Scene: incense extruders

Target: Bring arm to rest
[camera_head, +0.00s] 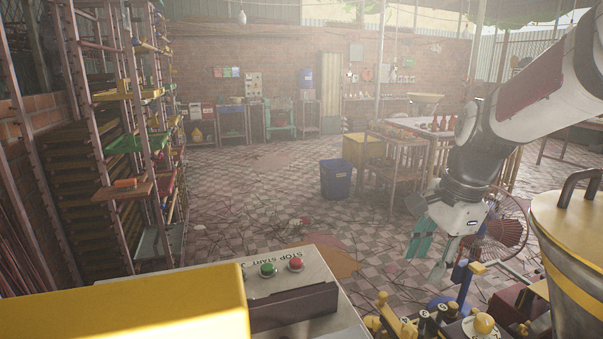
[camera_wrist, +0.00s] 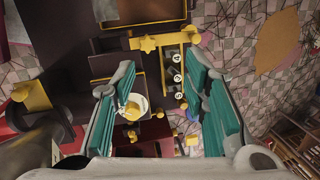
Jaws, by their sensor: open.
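My gripper (camera_head: 432,257) hangs from my arm at the right of the head view, fingers pointing down with teal pads. It is open and empty, above and behind the extruder's yellow-knobbed fittings (camera_head: 483,323). In the wrist view my gripper (camera_wrist: 160,98) has its two fingers spread wide apart, with nothing held between them. The fingers look clear of these, though the exact height gap is hard to tell.
A control panel with a green button (camera_head: 267,270) and red button (camera_head: 295,264) stands at front centre. A yellow drum (camera_head: 570,235) is close at the right. A tall rack (camera_head: 125,145) stands left. A blue bin (camera_head: 336,178) stands behind; the tiled floor between is mostly open.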

